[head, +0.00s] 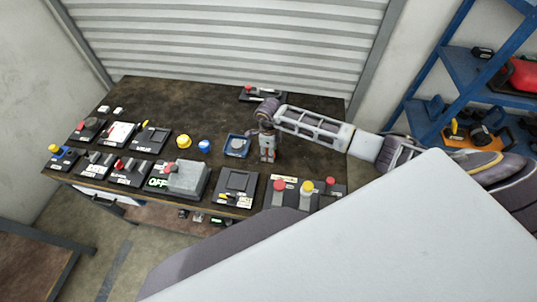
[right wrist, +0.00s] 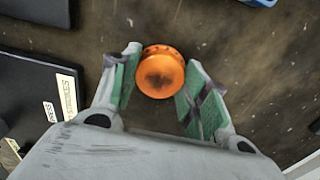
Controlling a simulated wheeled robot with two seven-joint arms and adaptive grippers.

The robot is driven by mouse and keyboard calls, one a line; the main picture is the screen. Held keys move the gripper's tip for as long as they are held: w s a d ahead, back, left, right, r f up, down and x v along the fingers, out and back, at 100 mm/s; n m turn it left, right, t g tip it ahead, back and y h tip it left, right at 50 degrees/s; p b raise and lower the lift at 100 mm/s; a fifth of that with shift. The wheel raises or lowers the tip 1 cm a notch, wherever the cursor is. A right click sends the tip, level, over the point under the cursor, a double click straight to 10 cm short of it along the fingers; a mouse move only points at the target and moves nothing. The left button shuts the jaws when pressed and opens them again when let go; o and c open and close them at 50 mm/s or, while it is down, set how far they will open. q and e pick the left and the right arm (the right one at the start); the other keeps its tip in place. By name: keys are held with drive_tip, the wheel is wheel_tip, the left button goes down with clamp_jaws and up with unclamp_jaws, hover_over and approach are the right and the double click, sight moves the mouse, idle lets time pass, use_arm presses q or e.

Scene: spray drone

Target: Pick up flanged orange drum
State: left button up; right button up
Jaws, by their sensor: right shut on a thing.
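The flanged orange drum (right wrist: 160,72) is a small, round orange piece with a dark smudge on its face, seen end-on in the right wrist view. It sits between the green-padded fingers of my right gripper (right wrist: 163,60), which is shut on it. In the head view my right gripper (head: 267,156) points down over the dark table, just right of a blue tray (head: 229,154). The drum cannot be made out in the head view; the gripper hides it. My left gripper is not in view.
The dark table (head: 170,95) holds several black control panels, a grey box (head: 188,180), a yellow button (head: 183,141) and a blue button (head: 204,146). A panel with red and yellow knobs (head: 305,195) lies at the front right. Blue shelving (head: 450,70) stands right; the table's back is mostly clear.

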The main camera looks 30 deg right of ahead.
drive_tip(key=shift+r, duration=0.1)
drive_tip(key=shift+c, duration=0.3)
wheel_tip(320, 180, up, 10)
drive_tip(key=b, duration=0.1)
idle(0.5)
drive_tip(key=shift+d+b, duration=0.2)
drive_tip(key=shift+b, duration=0.2)
